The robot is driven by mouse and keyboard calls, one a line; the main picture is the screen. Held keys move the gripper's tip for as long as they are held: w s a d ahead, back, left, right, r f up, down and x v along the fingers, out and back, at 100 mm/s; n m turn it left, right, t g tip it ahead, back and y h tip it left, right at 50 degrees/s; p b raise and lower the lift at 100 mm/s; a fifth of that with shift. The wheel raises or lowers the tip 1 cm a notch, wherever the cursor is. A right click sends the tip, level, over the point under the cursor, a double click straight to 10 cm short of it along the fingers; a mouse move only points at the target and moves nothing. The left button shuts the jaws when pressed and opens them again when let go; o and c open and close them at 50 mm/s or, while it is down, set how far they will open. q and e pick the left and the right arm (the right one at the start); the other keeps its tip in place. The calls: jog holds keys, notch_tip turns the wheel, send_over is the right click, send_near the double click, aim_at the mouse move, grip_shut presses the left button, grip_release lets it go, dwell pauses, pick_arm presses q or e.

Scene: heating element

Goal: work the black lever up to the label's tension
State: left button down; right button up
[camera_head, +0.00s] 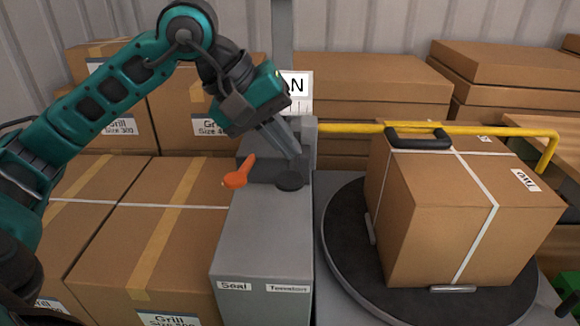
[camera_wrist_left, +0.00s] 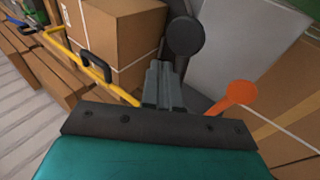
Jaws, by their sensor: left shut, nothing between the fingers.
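The black lever shows as a round dark knob (camera_head: 289,181) on top of the grey machine housing (camera_head: 262,245). In the left wrist view the knob (camera_wrist_left: 185,36) stands just beyond the fingertips. My left gripper (camera_head: 296,154) is shut and empty, pointing down just behind the knob; contact cannot be told. In the left wrist view its closed fingers (camera_wrist_left: 163,80) lie between the yellow bar and the orange lever. The orange lever (camera_head: 239,174) is left of the black knob. The housing has "Seal" and "Tension" labels (camera_head: 288,288). A white sign (camera_head: 297,85) is partly hidden by my gripper, showing "N".
A strapped carton (camera_head: 455,220) labelled "TWO" stands on a dark round turntable (camera_head: 345,245) at right. A yellow bar (camera_head: 470,129) with a black handle (camera_head: 418,138) reaches across it. Cartons (camera_head: 160,235) crowd the left and back. A green object (camera_head: 568,282) is at lower right.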

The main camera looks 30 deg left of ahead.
pick_arm(q)
jog(key=r+p, duration=0.1)
jog(key=w+r+p, duration=0.1)
jog(key=r, duration=0.1)
jog(key=a+r+p, duration=0.1)
jog(key=p, duration=0.1)
jog(key=shift+w+r, duration=0.3)
jog(key=shift+w, duration=0.05)
dwell(0.5)
jog(key=shift+s+f, duration=0.1)
